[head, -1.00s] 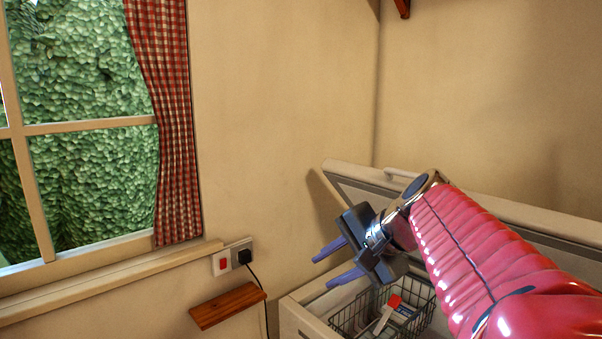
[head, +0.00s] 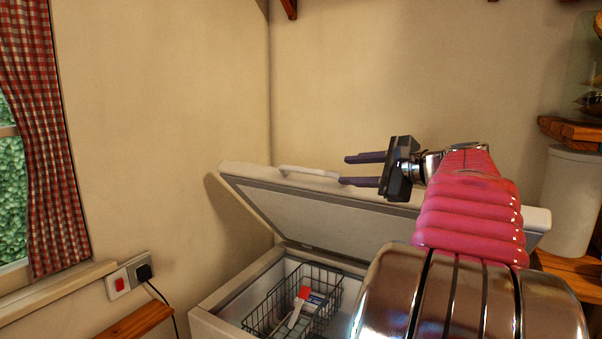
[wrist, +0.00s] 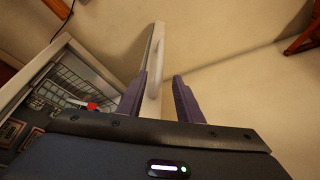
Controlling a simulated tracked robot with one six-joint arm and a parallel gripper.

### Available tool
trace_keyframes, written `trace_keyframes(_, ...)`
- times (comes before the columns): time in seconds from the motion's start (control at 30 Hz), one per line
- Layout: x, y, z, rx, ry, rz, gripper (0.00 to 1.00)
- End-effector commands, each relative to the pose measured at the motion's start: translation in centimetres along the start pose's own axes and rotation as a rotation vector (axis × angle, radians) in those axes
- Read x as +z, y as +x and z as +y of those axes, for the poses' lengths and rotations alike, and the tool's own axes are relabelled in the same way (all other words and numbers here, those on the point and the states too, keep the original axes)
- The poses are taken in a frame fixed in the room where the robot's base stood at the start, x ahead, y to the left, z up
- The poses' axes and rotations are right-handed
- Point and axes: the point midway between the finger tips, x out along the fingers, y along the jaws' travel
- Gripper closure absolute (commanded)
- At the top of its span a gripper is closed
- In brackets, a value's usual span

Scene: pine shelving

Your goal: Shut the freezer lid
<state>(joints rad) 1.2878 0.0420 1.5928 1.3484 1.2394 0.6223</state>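The chest freezer (head: 205,325) stands in the corner with its white lid (head: 320,210) raised and tilted, its grey inner side facing me. A white bar handle (head: 308,172) runs along the lid's upper edge. The lid also shows in the wrist view, with the handle (wrist: 155,75) just ahead of my fingers. My gripper (head: 362,170) is open and empty, beside the lid's upper edge and right of the handle. In the wrist view my gripper (wrist: 160,95) has its fingers apart. I cannot tell whether a finger touches the lid.
A wire basket (head: 268,318) with packets sits inside the freezer; it also shows in the wrist view (wrist: 70,75). A white canister (head: 572,205) and wooden shelves (head: 575,132) stand at the right. A socket with a plug and cord (head: 130,277) is on the left wall.

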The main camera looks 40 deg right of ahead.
Motion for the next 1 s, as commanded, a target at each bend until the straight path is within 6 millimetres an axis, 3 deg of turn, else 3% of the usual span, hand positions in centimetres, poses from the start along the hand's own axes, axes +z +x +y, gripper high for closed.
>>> trace_keyframes(0.47, 0.1, 1.0, 0.1, 0.003, -0.001, -0.001, 0.67)
trace_keyframes(1.0, 0.2, 8.8, 0.2, 0.005, -0.001, -0.003, 0.67)
